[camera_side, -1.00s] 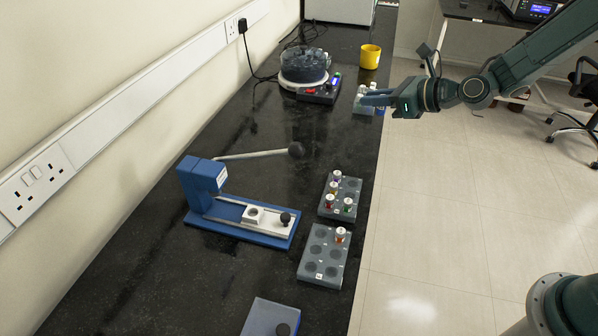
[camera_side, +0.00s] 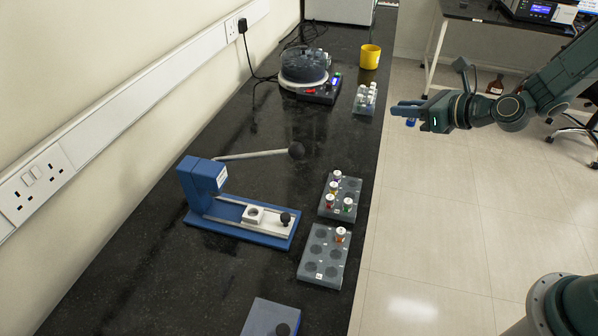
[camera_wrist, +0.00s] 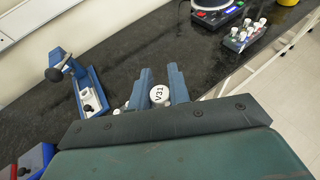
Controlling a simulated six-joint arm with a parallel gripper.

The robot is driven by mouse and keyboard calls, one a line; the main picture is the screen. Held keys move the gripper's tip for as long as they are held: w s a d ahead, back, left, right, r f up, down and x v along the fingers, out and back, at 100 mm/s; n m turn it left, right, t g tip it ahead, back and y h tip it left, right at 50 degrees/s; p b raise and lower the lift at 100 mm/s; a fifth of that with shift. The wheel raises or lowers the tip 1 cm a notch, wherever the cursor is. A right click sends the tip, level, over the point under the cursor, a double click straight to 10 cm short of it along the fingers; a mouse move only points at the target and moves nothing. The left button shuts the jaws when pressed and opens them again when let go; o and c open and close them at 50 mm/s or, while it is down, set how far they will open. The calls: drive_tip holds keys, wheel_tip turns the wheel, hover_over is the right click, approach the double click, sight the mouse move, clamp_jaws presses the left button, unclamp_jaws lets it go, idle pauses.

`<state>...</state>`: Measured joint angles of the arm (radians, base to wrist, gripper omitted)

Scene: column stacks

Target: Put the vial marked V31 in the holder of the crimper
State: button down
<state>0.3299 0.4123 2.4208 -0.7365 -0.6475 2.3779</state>
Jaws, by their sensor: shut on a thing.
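My gripper (camera_side: 406,112) is shut on the vial marked V31 and holds it in the air to the right of the bench edge. In the wrist view the white cap of the vial V31 (camera_wrist: 159,94) shows between the two blue fingers, with its mark readable. The blue crimper (camera_side: 240,217) stands on the bench, well to the left of and nearer than my gripper. Its holder (camera_side: 254,213) is a pale round cup on the white slide and looks empty. The crimper's lever (camera_side: 255,155) is raised, with a black ball at its end.
A grey rack (camera_side: 365,99) with several white-capped vials stands at the far right of the bench. Two more racks (camera_side: 341,196) (camera_side: 324,256) with coloured-top vials stand right of the crimper. A yellow mug (camera_side: 370,57) and a stirrer bath (camera_side: 304,70) are behind. The bench middle is clear.

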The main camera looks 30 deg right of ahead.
wheel_tip(320, 180, down, 9)
drive_tip(key=m+h, duration=0.1)
drive_tip(key=a+f+n+g+y, duration=0.1)
drive_tip(key=a+n+y, duration=0.1)
drive_tip(key=a, duration=0.8)
drive_tip(key=a+f+n+g+y, duration=0.1)
drive_tip(key=a+f+n+y, duration=0.1)
drive_tip(key=a, duration=0.9)
drive_tip(key=w+a+f+n+g+y, duration=0.1)
drive_tip(key=a+n+y, duration=0.1)
drive_tip(key=a, duration=0.8)
drive_tip(key=shift+w+a+f+n+g+y, duration=0.1)
drive_tip(key=shift+a+f+n+g+y, duration=0.05)
drive_tip(key=shift+a+n+g+y, duration=0.2)
drive_tip(key=w+a, duration=0.1)
drive_tip(key=a, duration=0.1)
drive_tip(key=shift+w+a+n+y, duration=0.25)
drive_tip(key=shift+w+a, duration=0.1)
drive_tip(key=shift+a, duration=0.05)
drive_tip(key=w, duration=0.2)
drive_tip(key=w+a+r, duration=0.1)
drive_tip(key=shift+a, duration=0.1)
drive_tip(key=shift+w+r, duration=0.1)
drive_tip(key=shift+w, duration=0.5)
drive_tip(key=shift+f, duration=1.9)
